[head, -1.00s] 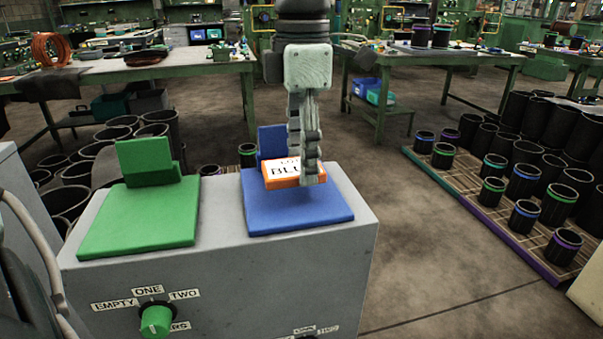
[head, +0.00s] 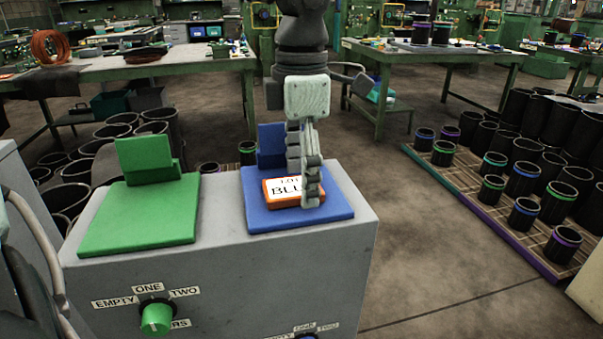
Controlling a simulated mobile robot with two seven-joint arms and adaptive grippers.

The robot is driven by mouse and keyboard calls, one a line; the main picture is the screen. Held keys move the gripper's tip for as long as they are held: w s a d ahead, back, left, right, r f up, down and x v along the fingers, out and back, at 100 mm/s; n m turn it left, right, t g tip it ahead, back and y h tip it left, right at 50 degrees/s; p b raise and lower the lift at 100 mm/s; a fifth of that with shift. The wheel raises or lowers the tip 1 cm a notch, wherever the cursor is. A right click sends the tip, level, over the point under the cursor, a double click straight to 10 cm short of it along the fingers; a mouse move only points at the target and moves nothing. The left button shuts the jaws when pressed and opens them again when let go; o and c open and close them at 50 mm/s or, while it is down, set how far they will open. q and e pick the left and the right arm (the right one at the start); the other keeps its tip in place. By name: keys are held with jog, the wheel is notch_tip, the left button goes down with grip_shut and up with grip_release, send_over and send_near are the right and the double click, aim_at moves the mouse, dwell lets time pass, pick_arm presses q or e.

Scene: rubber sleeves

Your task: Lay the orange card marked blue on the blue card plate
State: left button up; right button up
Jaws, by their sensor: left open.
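The orange card (head: 272,201) has a white face with black lettering that reads BLU, the rest hidden behind a finger. It lies on the flat part of the blue card plate (head: 331,213), in front of the plate's upright back. My left gripper (head: 308,190) points down over the card's right part. Its fingers are apart, one in front of the card and one farther back. My right gripper is not in the head view.
A green card plate (head: 135,230) stands on the same grey cabinet (head: 225,280), left of the blue one. A green knob (head: 156,320) sits on the cabinet front. Black sleeves with coloured bands (head: 524,213) stand on a slatted pallet at right.

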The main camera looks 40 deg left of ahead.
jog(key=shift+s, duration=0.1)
pick_arm(q)
jog(key=shift+r, duration=0.2)
notch_tip(320, 180, up, 12)
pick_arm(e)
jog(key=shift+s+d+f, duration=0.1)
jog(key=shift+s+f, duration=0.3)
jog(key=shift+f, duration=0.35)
pick_arm(q)
jog(key=shift+f, duration=0.1)
jog(key=shift+f, duration=0.1)
